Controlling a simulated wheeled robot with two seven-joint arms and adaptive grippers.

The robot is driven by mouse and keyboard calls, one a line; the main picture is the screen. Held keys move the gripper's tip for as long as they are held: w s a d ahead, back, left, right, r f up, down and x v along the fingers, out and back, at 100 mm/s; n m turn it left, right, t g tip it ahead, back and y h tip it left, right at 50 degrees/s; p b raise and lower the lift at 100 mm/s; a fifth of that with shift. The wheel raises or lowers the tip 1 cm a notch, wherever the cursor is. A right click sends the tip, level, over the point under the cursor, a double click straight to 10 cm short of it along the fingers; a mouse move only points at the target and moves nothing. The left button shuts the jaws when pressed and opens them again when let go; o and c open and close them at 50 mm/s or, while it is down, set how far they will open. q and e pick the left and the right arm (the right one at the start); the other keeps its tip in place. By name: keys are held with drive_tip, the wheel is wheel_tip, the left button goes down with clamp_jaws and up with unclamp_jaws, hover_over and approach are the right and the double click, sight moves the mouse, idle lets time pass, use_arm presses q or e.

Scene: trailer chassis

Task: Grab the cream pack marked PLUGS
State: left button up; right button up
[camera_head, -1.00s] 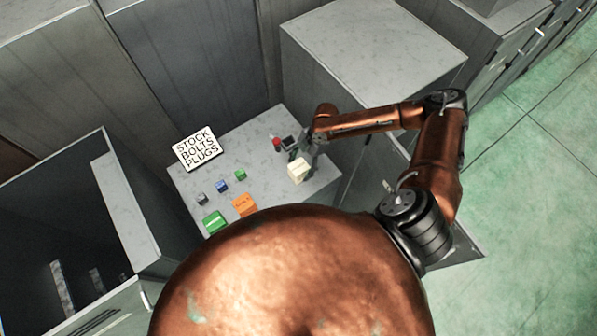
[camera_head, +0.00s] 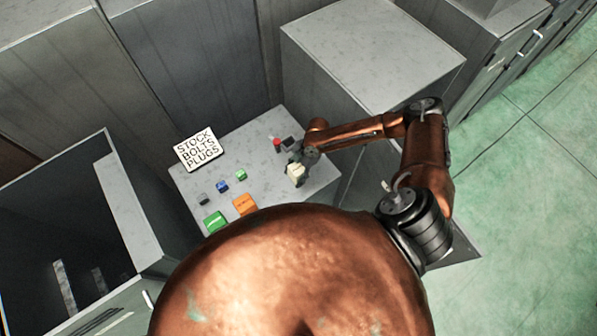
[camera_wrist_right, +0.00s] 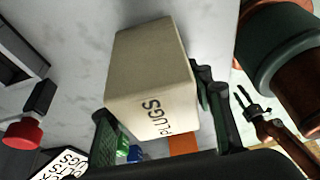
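The cream pack (camera_head: 295,170) stands on the grey worktop near its right end. In the right wrist view the pack (camera_wrist_right: 150,65) shows the word PLUGS on its near face. My right gripper (camera_head: 297,160) is at the pack, coming from above and behind it in the head view. In the wrist view its fingers (camera_wrist_right: 160,118) are spread, one on either side of the pack, and I see no clear grip on it. The finger tips are partly hidden by the pack.
An orange block (camera_head: 244,204), a green block (camera_head: 214,221) and several small cubes lie left of the pack. A red-topped item (camera_head: 277,143) is behind it. A sign (camera_head: 198,149) stands at the back left. A tall grey cabinet (camera_head: 375,50) rises behind right.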

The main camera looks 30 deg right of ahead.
drive_tip(key=c, duration=0.9)
